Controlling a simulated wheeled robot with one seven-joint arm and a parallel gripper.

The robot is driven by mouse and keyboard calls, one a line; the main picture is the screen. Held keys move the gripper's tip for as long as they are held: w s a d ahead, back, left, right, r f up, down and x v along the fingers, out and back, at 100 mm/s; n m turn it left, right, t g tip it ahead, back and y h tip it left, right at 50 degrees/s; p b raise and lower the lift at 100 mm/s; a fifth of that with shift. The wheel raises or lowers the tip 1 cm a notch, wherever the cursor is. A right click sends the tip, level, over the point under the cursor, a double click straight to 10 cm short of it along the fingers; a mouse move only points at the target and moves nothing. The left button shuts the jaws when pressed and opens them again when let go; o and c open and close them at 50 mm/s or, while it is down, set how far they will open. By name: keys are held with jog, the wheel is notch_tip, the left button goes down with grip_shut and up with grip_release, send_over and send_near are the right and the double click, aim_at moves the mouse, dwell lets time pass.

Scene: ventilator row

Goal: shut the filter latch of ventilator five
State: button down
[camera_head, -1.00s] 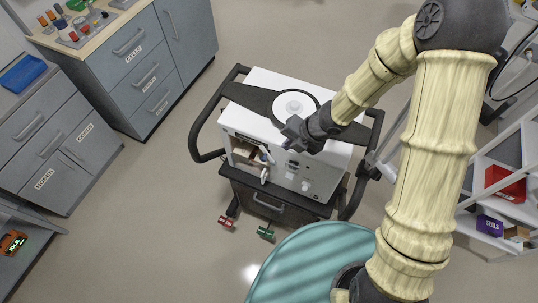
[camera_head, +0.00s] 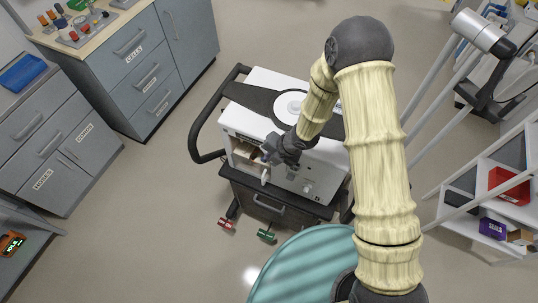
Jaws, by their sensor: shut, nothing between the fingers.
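The ventilator (camera_head: 318,182) is a white box on a dark wheeled cart with black side handles. An open compartment (camera_head: 241,152) shows at the left of its front face. A small white lever-like part (camera_head: 265,175) hangs at the compartment's right edge; I cannot tell for sure that it is the filter latch. My gripper (camera_head: 268,156) is shut and empty. It is at the front face by the compartment's right side, just above the white part. I cannot tell whether it touches anything. The gripper and wrist hide part of the front panel. No number is readable on the ventilator.
A red pedal (camera_head: 226,223) and a green pedal (camera_head: 267,235) stick out at the cart's foot. Grey drawer cabinets (camera_head: 150,75) stand at the left. White shelves (camera_head: 490,215) with a red bin (camera_head: 508,186) stand at the right. Floor left of the cart is clear.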

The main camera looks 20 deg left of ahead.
jog(key=shift+a+f, duration=0.25)
jog(key=shift+f, duration=0.2)
